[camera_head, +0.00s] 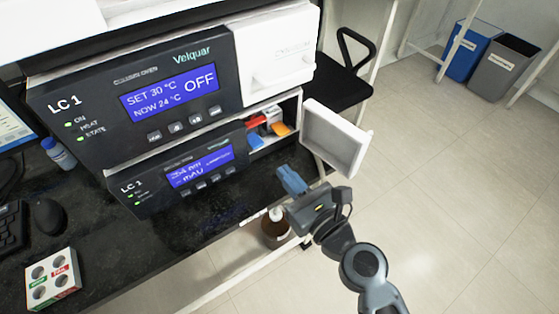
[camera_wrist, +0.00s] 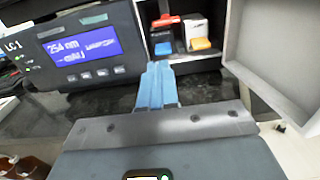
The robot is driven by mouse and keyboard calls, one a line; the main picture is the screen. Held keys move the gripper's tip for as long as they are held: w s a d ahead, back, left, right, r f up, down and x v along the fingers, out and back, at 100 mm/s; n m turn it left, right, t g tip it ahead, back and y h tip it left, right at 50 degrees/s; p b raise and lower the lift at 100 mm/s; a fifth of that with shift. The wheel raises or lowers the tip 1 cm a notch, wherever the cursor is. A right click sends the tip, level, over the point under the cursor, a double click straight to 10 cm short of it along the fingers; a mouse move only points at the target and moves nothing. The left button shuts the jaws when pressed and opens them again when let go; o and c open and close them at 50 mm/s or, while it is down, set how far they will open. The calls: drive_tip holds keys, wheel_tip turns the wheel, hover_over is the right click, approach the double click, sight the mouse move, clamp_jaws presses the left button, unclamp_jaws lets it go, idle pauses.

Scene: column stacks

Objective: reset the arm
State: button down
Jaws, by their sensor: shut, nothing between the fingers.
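My gripper (camera_head: 289,177) has blue fingers and is shut with nothing between them. It is in front of the lower LC 1 unit, just left of the open white door, over the bench's front edge. In the wrist view, my gripper (camera_wrist: 158,68) points toward the lower unit's open compartment. My arm reaches in from the bottom right of the head view.
The lower unit (camera_head: 150,202) has its white door (camera_head: 335,138) swung open; red, white and orange items sit inside. The upper column oven (camera_head: 125,120) reads OFF. A brown bottle (camera_head: 276,232) stands below the bench. Floor on the right is clear, with bins (camera_head: 503,68) beyond.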

drive_tip(key=shift+s+d, duration=0.1)
drive_tip(key=shift+s, duration=0.1)
drive_tip(key=s+d+f+n+h, duration=0.2)
drive_tip(key=s+d+n+h, duration=0.1)
drive_tip(key=s+d+n, duration=0.5)
drive_tip(key=s+d+f+n+h, duration=0.2)
drive_tip(key=s+d+n+h, duration=0.2)
drive_tip(key=s+d, duration=0.45)
drive_tip(key=s+d+r+n+h, duration=0.1)
drive_tip(key=s+r+n, duration=0.5)
drive_tip(key=s+n, duration=0.2)
drive_tip(key=s+d+r+n+h, duration=0.2)
drive_tip(key=s+r+n, duration=0.4)
drive_tip(key=s+n, duration=0.3)
drive_tip(key=shift+s+d, duration=0.2)
drive_tip(key=shift+s, duration=0.4)
drive_tip(key=shift+a+r, duration=0.1)
